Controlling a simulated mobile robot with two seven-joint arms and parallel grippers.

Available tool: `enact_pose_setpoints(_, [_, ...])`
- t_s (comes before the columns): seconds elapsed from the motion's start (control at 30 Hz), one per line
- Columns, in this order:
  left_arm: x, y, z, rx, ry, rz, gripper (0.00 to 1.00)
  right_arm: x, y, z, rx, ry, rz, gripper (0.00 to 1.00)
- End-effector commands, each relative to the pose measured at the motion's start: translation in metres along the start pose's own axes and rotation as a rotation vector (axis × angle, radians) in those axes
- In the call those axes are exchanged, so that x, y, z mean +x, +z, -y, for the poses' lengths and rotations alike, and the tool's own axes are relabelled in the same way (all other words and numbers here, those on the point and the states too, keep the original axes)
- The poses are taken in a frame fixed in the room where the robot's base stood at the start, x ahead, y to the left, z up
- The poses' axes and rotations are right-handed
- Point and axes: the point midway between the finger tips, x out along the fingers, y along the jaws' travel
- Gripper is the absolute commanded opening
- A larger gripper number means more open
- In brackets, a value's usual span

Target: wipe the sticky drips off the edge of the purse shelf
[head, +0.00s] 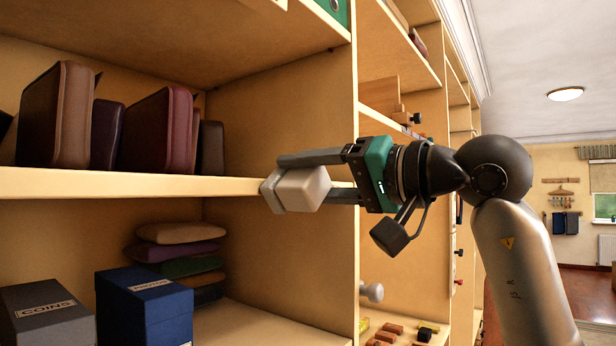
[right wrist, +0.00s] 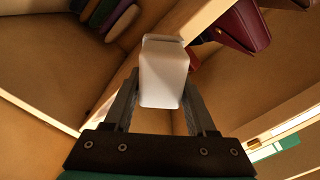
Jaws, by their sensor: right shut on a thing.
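The purse shelf (head: 90,184) runs across the left of the head view, its pale front edge facing me. Several dark brown and maroon purses (head: 158,130) stand on it. My right gripper (head: 298,180) is shut on a pale block-like wiping pad (head: 303,189). The pad is at the shelf's front edge, near the right upright; I cannot tell whether it touches. In the right wrist view the pad (right wrist: 163,75) sits between the two fingers, with the shelf edge (right wrist: 195,22) behind it. No drips can be made out. My left gripper is not in view.
Below the shelf are a grey box marked COINS (head: 48,316), a blue box (head: 145,308) and a stack of folded pouches (head: 180,250). The upright panel (head: 345,250) stands right beside my gripper. More shelves with small items lie to the right, then open room.

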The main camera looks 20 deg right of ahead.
Motion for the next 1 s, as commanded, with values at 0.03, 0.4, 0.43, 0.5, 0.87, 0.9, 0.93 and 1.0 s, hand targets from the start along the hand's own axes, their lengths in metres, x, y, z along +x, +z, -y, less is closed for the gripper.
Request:
enact_pose_setpoints(0.03, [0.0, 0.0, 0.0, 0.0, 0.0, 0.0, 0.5, 0.0, -0.002, -0.002, 0.001, 0.002, -0.002, 0.12])
enact_pose_setpoints(0.4, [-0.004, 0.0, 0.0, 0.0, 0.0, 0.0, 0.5, -0.002, -0.025, -0.021, 0.002, 0.003, -0.001, 0.12])
enact_pose_setpoints(0.43, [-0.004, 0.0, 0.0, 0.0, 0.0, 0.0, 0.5, -0.002, -0.025, -0.022, 0.002, 0.003, -0.001, 0.12])
enact_pose_setpoints(0.5, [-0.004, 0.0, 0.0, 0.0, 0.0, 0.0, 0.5, -0.002, -0.026, -0.023, 0.001, 0.002, 0.0, 0.12])
enact_pose_setpoints(0.87, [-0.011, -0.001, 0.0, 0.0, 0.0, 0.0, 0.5, 0.0, -0.046, -0.039, 0.003, 0.003, 0.0, 0.12])
enact_pose_setpoints(0.9, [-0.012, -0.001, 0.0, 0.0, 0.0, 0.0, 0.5, 0.0, -0.048, -0.041, 0.003, 0.003, 0.0, 0.12])
enact_pose_setpoints(0.93, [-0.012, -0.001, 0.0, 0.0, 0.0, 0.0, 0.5, 0.0, -0.05, -0.042, 0.002, 0.003, -0.001, 0.12])
enact_pose_setpoints(1.0, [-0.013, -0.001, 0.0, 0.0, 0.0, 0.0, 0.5, 0.001, -0.052, -0.044, 0.001, 0.002, -0.001, 0.12])
